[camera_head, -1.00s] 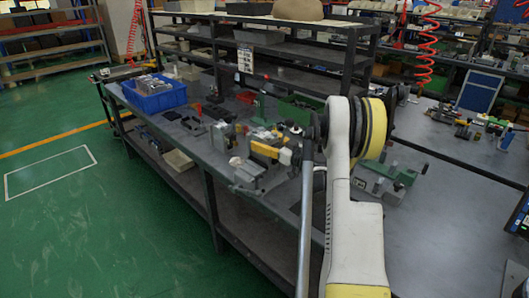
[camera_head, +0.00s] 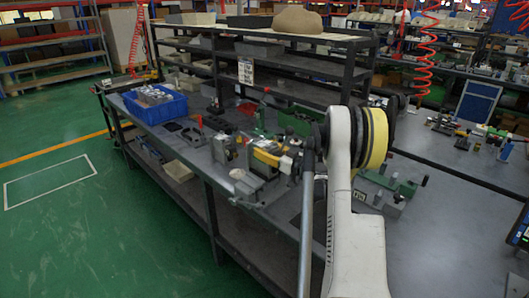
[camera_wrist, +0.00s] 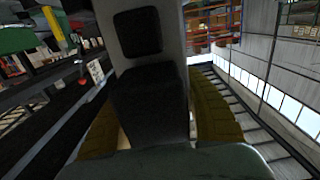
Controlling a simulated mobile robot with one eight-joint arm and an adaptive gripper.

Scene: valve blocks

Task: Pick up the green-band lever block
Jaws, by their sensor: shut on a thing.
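In the wrist view, my gripper (camera_wrist: 157,112) has its two yellowish fingers on either side of a grey-and-black block (camera_wrist: 150,95) and is shut on it. The block fills the middle of that view, a pale body with a dark square patch and a larger dark part. No green band or lever shows on it there. In the head view my gripper and the held block cannot be made out behind my arm. A block with a yellow band (camera_head: 264,157) stands on the workbench (camera_head: 240,205), just left of my arm.
A blue bin (camera_head: 156,104) of parts stands on the bench's far left end. A grey block (camera_head: 224,151) and a green-and-grey fixture (camera_head: 388,183) stand on either side of my arm. Dark shelving (camera_head: 285,68) rises behind. Open green floor lies at left.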

